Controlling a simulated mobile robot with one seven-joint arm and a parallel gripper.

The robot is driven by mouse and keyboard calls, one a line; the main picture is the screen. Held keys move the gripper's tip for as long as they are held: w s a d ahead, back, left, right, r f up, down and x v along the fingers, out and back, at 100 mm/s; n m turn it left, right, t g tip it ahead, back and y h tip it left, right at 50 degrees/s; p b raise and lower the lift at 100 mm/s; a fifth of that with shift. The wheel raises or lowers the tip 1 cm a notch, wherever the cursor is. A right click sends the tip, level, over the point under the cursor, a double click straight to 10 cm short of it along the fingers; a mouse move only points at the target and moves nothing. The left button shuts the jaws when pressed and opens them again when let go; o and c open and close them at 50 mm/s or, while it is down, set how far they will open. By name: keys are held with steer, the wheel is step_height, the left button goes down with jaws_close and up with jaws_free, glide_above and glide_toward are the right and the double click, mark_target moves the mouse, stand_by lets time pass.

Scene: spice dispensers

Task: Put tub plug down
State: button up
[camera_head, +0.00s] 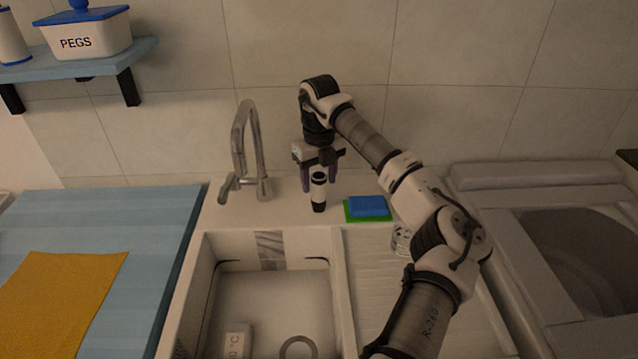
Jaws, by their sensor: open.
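My gripper (319,182) is open, fingers pointing down, over the ledge behind the sink. A small black-and-white upright cylinder (318,193) shows between its dark purple fingers. It seems to stand on the ledge; I cannot tell whether the fingers touch it. No thing is clearly recognisable as the tub plug. A grey ring (298,347) lies on the floor of the sink basin (268,300), cut by the bottom edge of the view; I cannot tell whether it is a plug or the drain.
A tall metal tap (252,150) stands left of my gripper. A blue sponge (368,206) on a green one and a clear glass (402,240) are to the right. A marked pale item (236,342) lies in the basin. A yellow cloth (60,300) covers part of the blue counter (140,225).

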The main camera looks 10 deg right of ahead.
step_height(320, 180, up, 10)
steer(key=shift+r+b, duration=0.25)
steer(key=shift+b, duration=0.7)
steer(key=shift+f, duration=0.1)
stand_by(0.9)
